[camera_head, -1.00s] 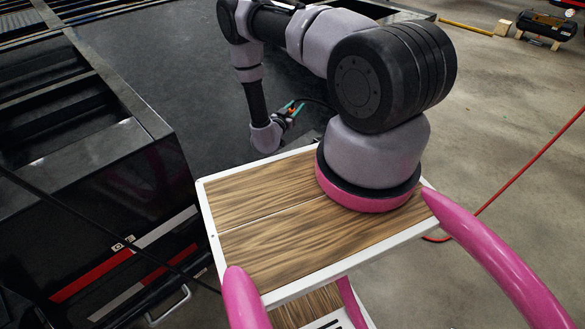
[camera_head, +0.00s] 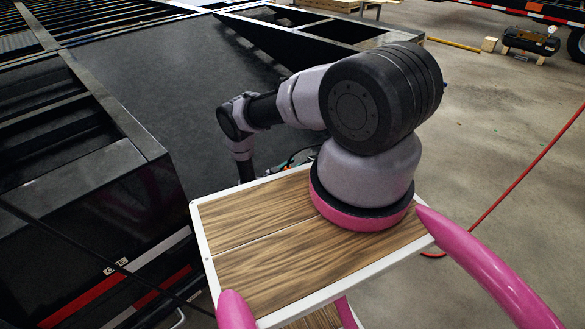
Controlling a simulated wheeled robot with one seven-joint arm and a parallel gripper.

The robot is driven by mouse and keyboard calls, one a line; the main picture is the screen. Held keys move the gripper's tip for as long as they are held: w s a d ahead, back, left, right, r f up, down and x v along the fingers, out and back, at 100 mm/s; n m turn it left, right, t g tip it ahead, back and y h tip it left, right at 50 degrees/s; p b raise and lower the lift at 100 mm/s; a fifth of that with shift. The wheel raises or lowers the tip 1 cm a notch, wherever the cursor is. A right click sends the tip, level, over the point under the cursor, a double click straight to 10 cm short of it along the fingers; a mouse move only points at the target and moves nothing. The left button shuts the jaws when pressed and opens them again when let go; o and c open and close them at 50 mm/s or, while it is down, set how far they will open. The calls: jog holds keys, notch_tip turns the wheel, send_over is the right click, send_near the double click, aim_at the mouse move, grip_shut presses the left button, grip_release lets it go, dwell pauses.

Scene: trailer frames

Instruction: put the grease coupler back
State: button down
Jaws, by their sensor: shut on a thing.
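My gripper (camera_head: 281,168) shows only as a small part just above the back edge of my wooden-topped base, below and to the right of my forearm. It is shut on the grease coupler, which is too small and too covered to make out. A thin dark hose (camera_head: 303,151) curves up and right from the gripper. My wrist and the lower part of the gripper are hidden behind the base's rim. No seat or holder for the coupler can be made out.
A black trailer deck (camera_head: 150,75) lies behind and left of my arm. Its framed side (camera_head: 125,160) stands close to my left. A black ramp frame (camera_head: 320,25) is at the back. A red hose (camera_head: 520,168) crosses the open concrete floor (camera_head: 480,110) at right.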

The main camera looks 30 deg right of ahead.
jog(key=shift+f, duration=0.35)
jog(key=shift+f, duration=0.1)
jog(key=shift+f, duration=0.5)
jog(key=shift+c, duration=2.3)
grip_release()
